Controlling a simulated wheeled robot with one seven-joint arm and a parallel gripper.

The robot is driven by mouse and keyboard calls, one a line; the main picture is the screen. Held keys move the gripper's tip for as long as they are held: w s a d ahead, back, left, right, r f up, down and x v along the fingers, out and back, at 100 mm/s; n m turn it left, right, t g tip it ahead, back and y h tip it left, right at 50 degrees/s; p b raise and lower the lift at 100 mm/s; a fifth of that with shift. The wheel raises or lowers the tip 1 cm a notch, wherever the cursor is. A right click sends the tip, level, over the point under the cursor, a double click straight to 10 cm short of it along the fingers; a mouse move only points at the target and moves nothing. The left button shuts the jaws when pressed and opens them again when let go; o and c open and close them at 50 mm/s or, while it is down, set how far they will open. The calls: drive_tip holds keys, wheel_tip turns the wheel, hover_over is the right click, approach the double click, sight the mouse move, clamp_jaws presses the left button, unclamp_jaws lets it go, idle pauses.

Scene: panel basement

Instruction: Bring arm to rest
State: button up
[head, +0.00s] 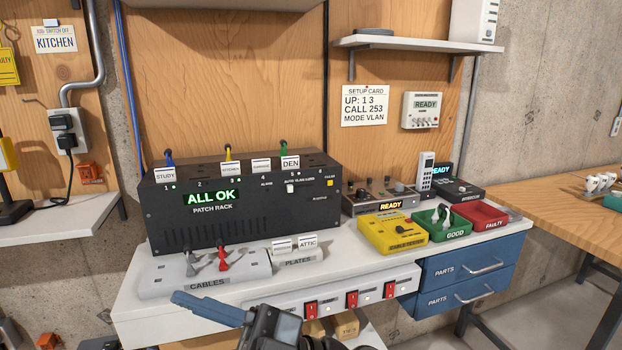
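My gripper (212,308) shows at the bottom edge of the head view, in front of the white bench. One long blue-grey finger points left, below the cables tray. The dark wrist behind it is cut off by the frame. I cannot make out the second fingertip or the gap between the fingers. No held thing shows at the visible finger. The black patch rack (250,213) stands on the bench behind, its green display reading "ALL OK".
The cables tray (160,277) holds a grey and a red plug. A power strip (335,297) with red switches runs along the front. A yellow cable tester (388,236), green bin (437,225) and red bin (478,217) stand right, above blue drawers (470,272).

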drive_tip(key=s+d+f+m+t+h, duration=0.45)
drive_tip(key=d+m+t+h, duration=0.4)
drive_tip(key=m+t, duration=0.45)
drive_tip(key=s+d+f+m+t+h, duration=0.3)
drive_tip(key=s+d+m+t+h, duration=0.2)
drive_tip(key=d+m+t+h, duration=0.55)
drive_tip(key=s+d+f+m+g+h, duration=0.1)
drive_tip(key=s+d+f+g+h, duration=0.1)
drive_tip(key=s+d, duration=0.5)
drive_tip(key=s+d+f+m+g+h, duration=0.2)
drive_tip(key=s+d, duration=0.5)
drive_tip(key=s, duration=0.5)
wheel_tip(320, 180, down, 4)
drive_tip(key=g+h, duration=0.1)
drive_tip(key=g, duration=0.1)
drive_tip(key=shift+d+g, duration=0.15)
drive_tip(key=shift+g, duration=0.2)
drive_tip(key=shift+r, duration=0.1)
